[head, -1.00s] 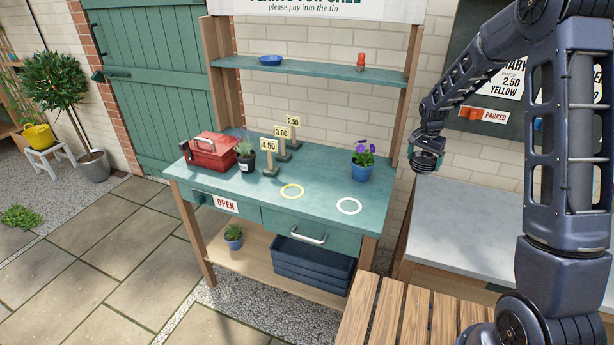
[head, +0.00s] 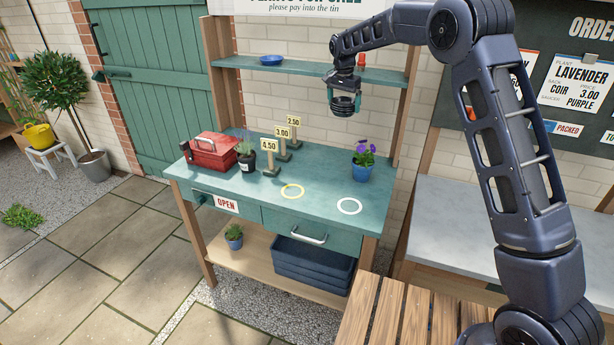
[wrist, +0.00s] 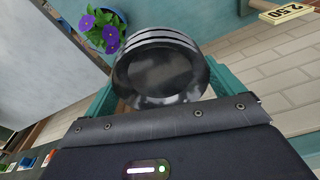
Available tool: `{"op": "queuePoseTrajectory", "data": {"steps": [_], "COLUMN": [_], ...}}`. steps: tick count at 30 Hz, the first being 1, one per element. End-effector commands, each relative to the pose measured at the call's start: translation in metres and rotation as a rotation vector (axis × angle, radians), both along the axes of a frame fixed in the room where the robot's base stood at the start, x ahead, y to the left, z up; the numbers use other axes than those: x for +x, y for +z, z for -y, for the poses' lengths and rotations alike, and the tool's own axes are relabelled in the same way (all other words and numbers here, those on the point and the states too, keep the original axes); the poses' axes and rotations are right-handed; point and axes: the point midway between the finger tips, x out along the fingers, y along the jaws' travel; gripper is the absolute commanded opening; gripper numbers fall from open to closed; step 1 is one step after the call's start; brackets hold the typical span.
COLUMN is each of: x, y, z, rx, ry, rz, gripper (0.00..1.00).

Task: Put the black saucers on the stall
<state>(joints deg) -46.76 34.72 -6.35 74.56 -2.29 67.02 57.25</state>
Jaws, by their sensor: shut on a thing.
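My gripper (head: 343,92) is shut on a stack of black saucers (head: 344,104), held in the air above the back right part of the stall (head: 225,182). In the wrist view the black saucers (wrist: 160,72) sit between the teal fingers, with several stacked rims showing.
A blue pot with purple flowers (head: 362,160) stands on the stall below and right of the saucers. Price signs (head: 271,157), a lavender pot (head: 246,156) and a red toolbox (head: 211,150) stand further left.

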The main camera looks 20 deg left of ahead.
Motion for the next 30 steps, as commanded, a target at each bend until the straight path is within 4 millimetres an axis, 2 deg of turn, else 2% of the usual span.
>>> {"op": "queuePoseTrajectory", "data": {"steps": [1,6,17,20,30], "x": [-0.003,-0.011,-0.026,-0.032,-0.043], "y": [0.012,0.038,0.070,0.069,0.021], "z": [-0.015,-0.046,-0.087,-0.099,-0.109], "rx": [0.002,0.001,0.001,0.000,-0.002], "ry": [0.005,0.012,0.024,0.032,0.052], "rz": [0.004,0.002,0.001,0.000,-0.002], "gripper": [0.52,0.52,0.52,0.52,0.52]}}
